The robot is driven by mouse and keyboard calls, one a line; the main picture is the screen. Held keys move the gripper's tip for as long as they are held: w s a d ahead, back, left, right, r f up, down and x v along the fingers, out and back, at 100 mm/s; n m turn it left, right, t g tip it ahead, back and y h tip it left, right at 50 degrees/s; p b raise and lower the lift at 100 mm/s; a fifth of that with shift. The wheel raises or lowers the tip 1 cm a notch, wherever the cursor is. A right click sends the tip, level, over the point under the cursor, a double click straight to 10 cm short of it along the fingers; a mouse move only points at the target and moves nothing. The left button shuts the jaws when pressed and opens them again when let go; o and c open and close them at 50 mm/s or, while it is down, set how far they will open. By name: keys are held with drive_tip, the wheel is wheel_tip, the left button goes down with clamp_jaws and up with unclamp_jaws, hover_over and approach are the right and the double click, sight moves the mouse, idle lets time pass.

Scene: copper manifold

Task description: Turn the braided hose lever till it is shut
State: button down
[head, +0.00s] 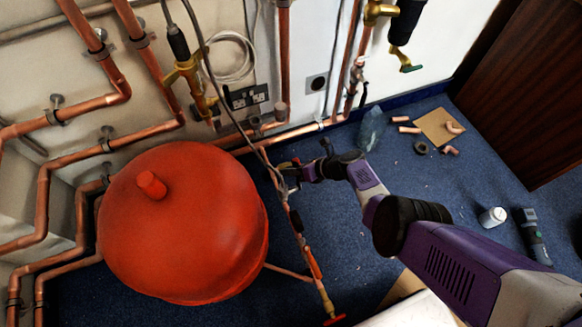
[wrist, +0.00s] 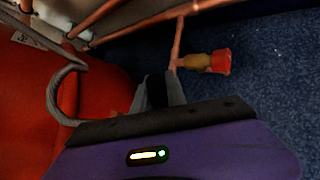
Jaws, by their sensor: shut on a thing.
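The thin grey braided hose (head: 235,122) runs down the wall in the head view and ends at a copper pipe beside the red tank. My gripper (head: 288,178) is at that end, shut on the braided hose lever, which the jaws mostly hide. A small yellow and green part shows by the jaws. I cannot tell the lever's exact angle. In the wrist view the dark fingers (wrist: 160,92) are close together, and a grey hose (wrist: 54,95) curves just left of them.
The round red tank (head: 180,225) stands close left of my gripper. A brass fitting with a red end (wrist: 215,62) is near the fingers. Copper pipes (head: 150,150) line the wall. A white cup (head: 492,217) and dark tool (head: 532,235) lie on the open blue carpet at right.

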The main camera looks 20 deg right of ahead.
wheel_tip(320, 180, down, 4)
drive_tip(key=m+g+b, duration=0.2)
drive_tip(key=g+b, duration=0.4)
drive_tip(key=b, duration=0.3)
drive_tip(key=shift+s+a+f, duration=0.1)
drive_tip(key=shift+b, duration=0.4)
drive_tip(key=c, duration=1.3)
unclamp_jaws()
drive_tip(key=shift+c, duration=0.2)
drive_tip(key=shift+h, duration=0.3)
